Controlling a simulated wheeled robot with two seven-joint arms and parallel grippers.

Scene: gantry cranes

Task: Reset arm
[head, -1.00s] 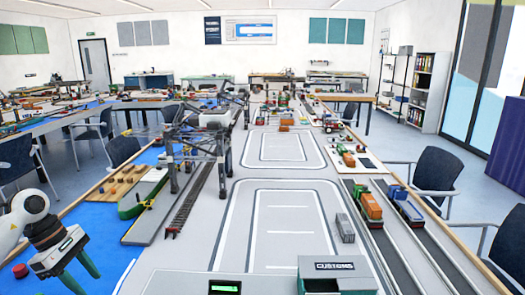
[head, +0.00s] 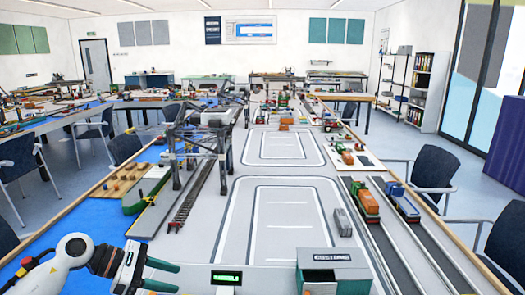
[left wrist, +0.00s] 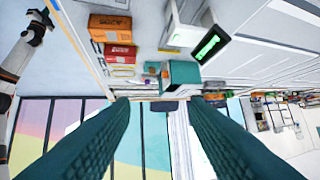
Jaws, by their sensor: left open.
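My left gripper (head: 178,278) is at the lower left of the head view, its green fingers spread and pointing right. It is empty and held by the near edge of the grey model-port table (head: 205,255). In the left wrist view its two green fingers (left wrist: 158,103) stand wide apart with nothing gripped between them. A dark gripper on a white arm, which looks like my right one (left wrist: 38,25), shows small at the upper left of that view. Its jaws are too small to read. It does not show in the head view.
A green customs building (head: 338,277) and a green-lit display (head: 227,277) stand at the near edge, right of my left gripper. A gantry crane (head: 205,150) rises farther back. A blue mat (head: 75,220) lies at left. Orange boxes (left wrist: 110,28) show in the left wrist view.

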